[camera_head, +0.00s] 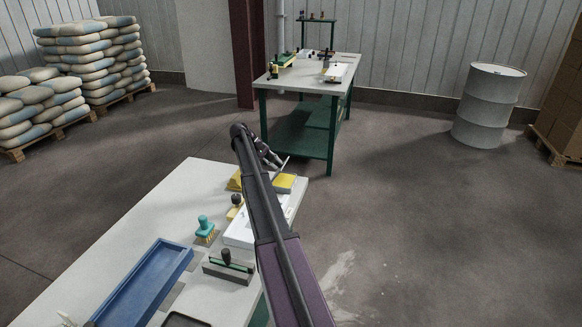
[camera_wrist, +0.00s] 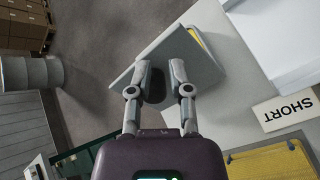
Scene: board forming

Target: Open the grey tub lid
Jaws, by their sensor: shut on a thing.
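The grey lid (camera_wrist: 183,47) is a flat plate that fills the middle of the wrist view. My gripper (camera_wrist: 160,80) is shut on the lid's dark knob (camera_wrist: 156,92). In the head view my gripper (camera_head: 278,163) is beyond the near table's far right corner, and the lid (camera_head: 286,162) shows as a thin tilted edge there. A yellow area (camera_head: 284,183) shows just below it. In the wrist view a yellow strip inside a pale rim (camera_wrist: 201,40) shows past the lid's edge. The lid hides most of the tub.
The near table (camera_head: 150,225) holds a blue tray (camera_head: 150,282), a teal-handled brush (camera_head: 205,228), a dark-handled float (camera_head: 229,266) and a white tray (camera_head: 240,236). A "SHORT" label (camera_wrist: 287,110) lies near the lid. A second table (camera_head: 318,80) and a drum (camera_head: 488,105) stand beyond.

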